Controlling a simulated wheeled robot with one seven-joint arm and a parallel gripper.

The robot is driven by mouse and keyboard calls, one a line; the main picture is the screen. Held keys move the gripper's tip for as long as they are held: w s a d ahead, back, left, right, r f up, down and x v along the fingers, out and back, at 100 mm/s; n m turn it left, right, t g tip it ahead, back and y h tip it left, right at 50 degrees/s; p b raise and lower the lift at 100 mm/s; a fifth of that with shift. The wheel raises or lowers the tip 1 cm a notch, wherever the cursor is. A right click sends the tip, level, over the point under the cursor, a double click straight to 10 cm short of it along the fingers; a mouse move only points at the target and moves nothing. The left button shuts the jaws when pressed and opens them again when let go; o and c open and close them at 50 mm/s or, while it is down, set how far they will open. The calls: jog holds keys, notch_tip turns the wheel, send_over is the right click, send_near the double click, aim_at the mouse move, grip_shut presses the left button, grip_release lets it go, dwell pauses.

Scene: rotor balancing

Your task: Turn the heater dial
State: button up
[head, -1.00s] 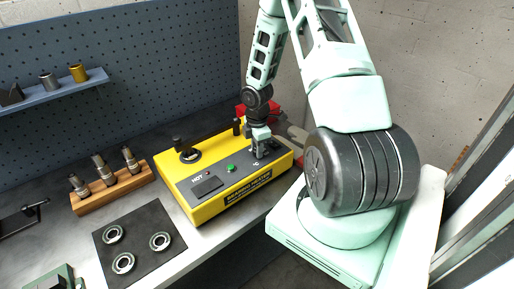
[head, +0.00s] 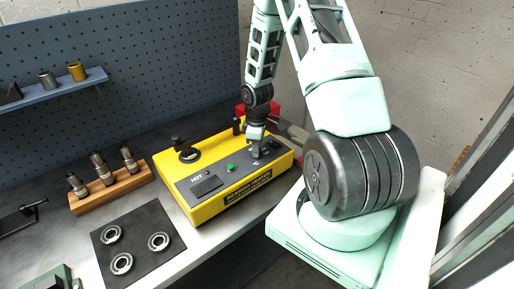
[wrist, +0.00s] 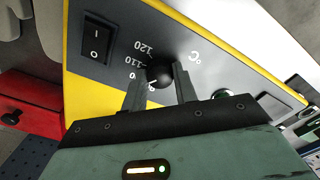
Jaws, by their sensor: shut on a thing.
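The yellow heater (head: 225,200) stands on the bench with a dark grey top panel. Its dial is a round black knob (wrist: 161,75) beside a printed °C scale with 110 and 120 readable; part of the scale is hidden by my finger. My gripper (head: 256,150) points down at the right end of the panel. In the wrist view its two fingers (wrist: 160,84) stand on either side of the dial and are shut on it. In the head view the gripper hides the dial.
A black rocker switch (wrist: 97,38) is near the dial, and a green button (head: 231,168) is further left. A black post (head: 186,152) rises from the heater's left. A red box (wrist: 28,98) is behind. Bearing rings lie on a dark mat (head: 138,222).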

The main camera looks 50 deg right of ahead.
jog(key=shift+r, duration=0.1)
dwell(0.4)
jog(key=o, duration=1)
jog(key=shift+c, duration=0.2)
notch_tip(320, 180, up, 17)
jog(key=b, duration=0.2)
jog(key=shift+r+b, duration=0.2)
jog(key=shift+b, duration=0.15)
jog(key=shift+a, duration=0.1)
